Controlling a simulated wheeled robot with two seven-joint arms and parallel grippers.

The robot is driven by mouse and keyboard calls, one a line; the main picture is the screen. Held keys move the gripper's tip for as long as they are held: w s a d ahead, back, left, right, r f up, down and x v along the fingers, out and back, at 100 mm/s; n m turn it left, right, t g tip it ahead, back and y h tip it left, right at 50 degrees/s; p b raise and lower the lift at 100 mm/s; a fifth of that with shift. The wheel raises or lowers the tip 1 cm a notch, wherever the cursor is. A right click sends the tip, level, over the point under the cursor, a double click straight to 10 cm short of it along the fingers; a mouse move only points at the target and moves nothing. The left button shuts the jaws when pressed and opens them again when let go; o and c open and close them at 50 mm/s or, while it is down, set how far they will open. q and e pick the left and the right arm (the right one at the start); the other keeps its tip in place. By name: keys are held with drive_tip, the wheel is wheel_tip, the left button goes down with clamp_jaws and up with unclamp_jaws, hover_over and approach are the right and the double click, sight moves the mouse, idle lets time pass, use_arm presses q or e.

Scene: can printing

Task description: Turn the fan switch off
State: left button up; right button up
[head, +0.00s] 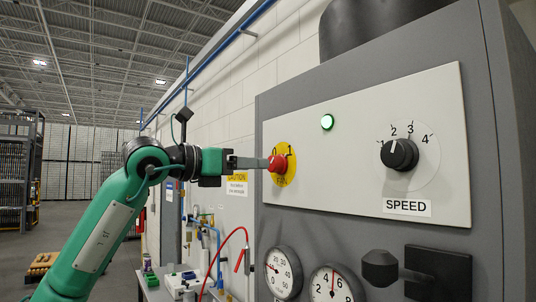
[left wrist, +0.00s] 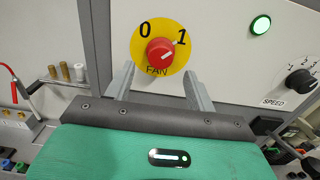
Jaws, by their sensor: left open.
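The fan switch is a red knob (head: 277,164) on a yellow disc marked 0 and 1, at the left end of the white panel. In the left wrist view the knob (left wrist: 160,54) sits just beyond my left gripper (left wrist: 159,74), centred between its two fingers. The fingers are open and apart, one on each side, with nothing held. In the head view my left gripper (head: 262,163) reaches the knob from the left; I cannot tell whether it touches. The word FAN shows under the knob. My right gripper is not in view.
A lit green lamp (head: 327,122) and a black SPEED dial (head: 399,154) are right of the switch. Below are two round gauges (head: 283,272) and a black handle (head: 380,268). A bench (head: 153,285) with tubes and small parts stands at the lower left.

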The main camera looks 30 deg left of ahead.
sight(271, 163)
use_arm(q)
drive_tip(key=shift+p+x, duration=1)
drive_tip(key=shift+x, duration=1.6)
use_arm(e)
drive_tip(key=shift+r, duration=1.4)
use_arm(q)
drive_tip(key=c, duration=1)
drive_tip(key=shift+s+f+n+b, duration=0.1)
drive_tip(key=shift+f+n+b, duration=0.05)
drive_tip(key=shift+n+b, duration=1.2)
drive_tip(key=n+b, duration=0.3)
drive_tip(key=n, duration=0.1)
drive_tip(key=shift+n, duration=0.25)
drive_tip(key=n+b, duration=0.3)
drive_tip(key=n, duration=0.3)
drive_tip(key=n+b, duration=0.1)
drive_tip(key=n, duration=0.1)
drive_tip(key=n+b, duration=0.1)
drive_tip(key=n, duration=0.1)
drive_tip(key=shift+r, duration=0.25)
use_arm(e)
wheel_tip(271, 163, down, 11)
use_arm(q)
drive_tip(key=shift+n, duration=0.5)
